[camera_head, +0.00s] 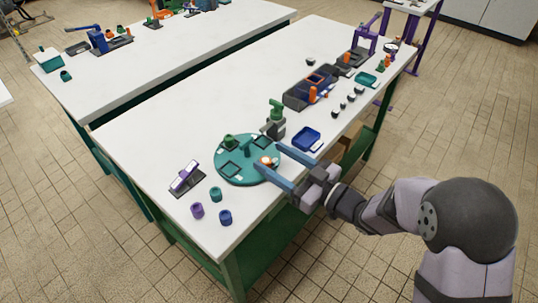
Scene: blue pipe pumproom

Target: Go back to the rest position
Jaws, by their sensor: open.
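My gripper (278,164) is open, with its two blue fingers spread apart over the right edge of a round teal plate (232,175). A small orange and white piece (266,161) on the plate shows near the fingertips, between the fingers or just beyond them. I cannot tell whether a finger touches it. Nothing is visibly gripped. My arm reaches in from the lower right.
A blue tray (306,138) lies just behind the gripper. A green and grey fixture (275,120) stands beside the plate. A purple device (186,176) and several small cups (225,217) are at the near left. The white table's (155,125) left part is clear.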

